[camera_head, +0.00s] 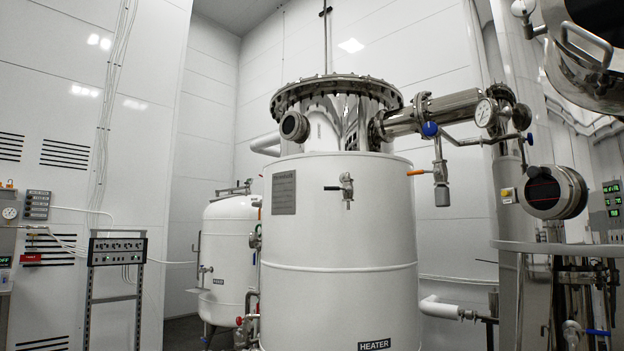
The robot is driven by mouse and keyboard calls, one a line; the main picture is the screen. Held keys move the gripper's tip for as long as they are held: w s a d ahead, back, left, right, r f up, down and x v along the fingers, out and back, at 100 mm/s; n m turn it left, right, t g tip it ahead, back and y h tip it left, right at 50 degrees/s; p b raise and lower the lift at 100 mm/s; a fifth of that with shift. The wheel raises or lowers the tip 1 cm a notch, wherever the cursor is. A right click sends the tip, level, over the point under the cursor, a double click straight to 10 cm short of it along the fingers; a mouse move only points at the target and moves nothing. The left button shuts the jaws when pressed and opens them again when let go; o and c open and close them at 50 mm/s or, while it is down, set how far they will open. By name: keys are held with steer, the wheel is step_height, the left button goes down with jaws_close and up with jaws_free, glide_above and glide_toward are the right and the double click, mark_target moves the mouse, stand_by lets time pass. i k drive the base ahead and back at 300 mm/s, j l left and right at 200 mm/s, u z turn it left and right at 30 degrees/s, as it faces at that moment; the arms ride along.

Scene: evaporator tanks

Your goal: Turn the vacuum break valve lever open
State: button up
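No label for the vacuum break valve can be read, so I cannot tell for certain which lever it is. An orange lever (416,172) points left, roughly level, from a small valve (440,172) on a vertical pipe below the horizontal steel pipe. A grey cylindrical end piece (441,196) hangs under that valve. Another small valve with a dark lever (333,188) sits on the front of the white heater tank (340,250). My gripper is not in view.
A blue round knob (430,129) and a pressure gauge (484,113) are close above the orange lever. A dark round port (543,192) juts out at right. A smaller white tank (228,260) and a control panel (117,251) stand at left.

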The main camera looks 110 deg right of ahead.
mark_target(436, 170)
steer(key=k+l+z, duration=0.25)
steer(key=z, duration=0.15)
steer(key=k+l+z, duration=0.2)
steer(key=z, duration=0.15)
steer(key=k+l+z, duration=0.15)
steer(key=l+z, duration=0.25)
